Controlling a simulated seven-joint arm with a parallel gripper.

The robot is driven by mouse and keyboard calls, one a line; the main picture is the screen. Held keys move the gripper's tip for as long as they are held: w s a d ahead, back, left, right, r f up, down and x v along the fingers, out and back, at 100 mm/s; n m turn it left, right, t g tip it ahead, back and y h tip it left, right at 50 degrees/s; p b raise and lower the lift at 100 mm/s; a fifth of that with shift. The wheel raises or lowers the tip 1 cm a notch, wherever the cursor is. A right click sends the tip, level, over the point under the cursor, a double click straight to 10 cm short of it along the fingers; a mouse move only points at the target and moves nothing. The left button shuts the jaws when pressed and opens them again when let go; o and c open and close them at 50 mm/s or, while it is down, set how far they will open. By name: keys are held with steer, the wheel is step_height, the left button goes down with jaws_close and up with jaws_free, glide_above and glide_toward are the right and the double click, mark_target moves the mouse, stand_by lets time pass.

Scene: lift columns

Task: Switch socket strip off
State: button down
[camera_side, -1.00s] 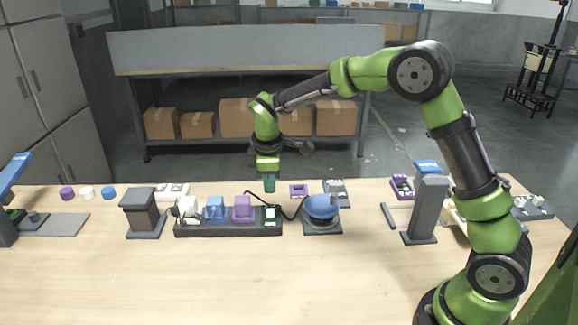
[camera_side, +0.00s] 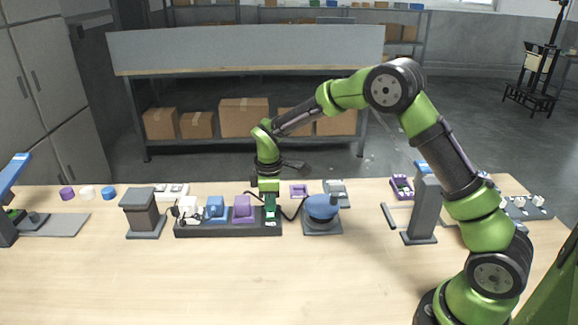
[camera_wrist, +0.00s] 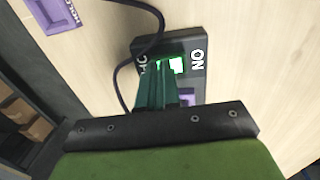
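The socket strip (camera_side: 228,230) is a long dark bar on the table with a white, a blue and a purple plug in it. At its right end is a green-lit rocker switch (camera_wrist: 176,65), with the letters "NO" beside it in the wrist view. My gripper (camera_side: 270,212) points straight down over the strip's right end. In the wrist view its green fingers (camera_wrist: 158,92) are close together with nothing seen between them, and they partly cover the switch. I cannot tell whether the fingertips touch it.
A blue round-topped device (camera_side: 321,207) stands right of the strip, joined by a black cable (camera_wrist: 124,70). A dark block on a plate (camera_side: 142,211) stands to the left, and a grey post (camera_side: 425,208) to the right. The front of the table is clear.

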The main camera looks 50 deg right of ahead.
mark_target(270, 217)
steer(key=shift+s+a+f, duration=0.1)
steer(key=shift+s+f, duration=0.05)
steer(key=shift+f, duration=0.2)
steer(key=shift+s+a, duration=0.6)
steer(key=shift+a, duration=0.05)
step_height(270, 217, up, 15)
steer(key=shift+s+a+f, duration=0.2)
stand_by(0.5)
steer(key=shift+r, duration=0.1)
stand_by(0.3)
